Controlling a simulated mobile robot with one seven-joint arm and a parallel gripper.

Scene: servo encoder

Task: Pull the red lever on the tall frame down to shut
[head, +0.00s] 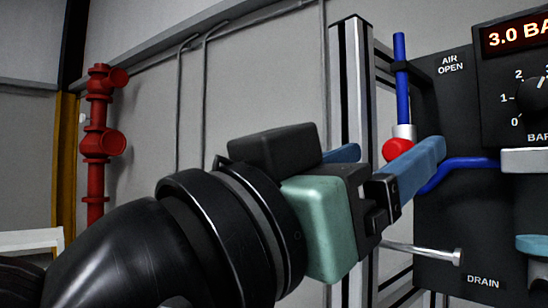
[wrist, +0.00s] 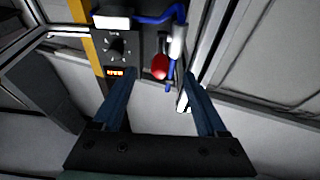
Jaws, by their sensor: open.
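The red lever (head: 397,147) shows as a round red end below an upright blue pipe, beside the tall metal frame (head: 349,100). In the head view a finger of my gripper (head: 396,150) covers its lower right part. In the wrist view the red lever (wrist: 160,66) appears between the two blue fingertips of my gripper (wrist: 160,77), a little beyond them. The fingers are wide apart with nothing between them. I see no contact with the lever, and its exact angle is hard to tell.
A black panel (head: 450,115) marked AIR OPEN and DRAIN stands right of the lever. A regulator box (head: 517,75) reads 3.0. A metal drain handle (head: 428,252) sticks out below my fingers. A red standpipe (head: 97,145) stands far left.

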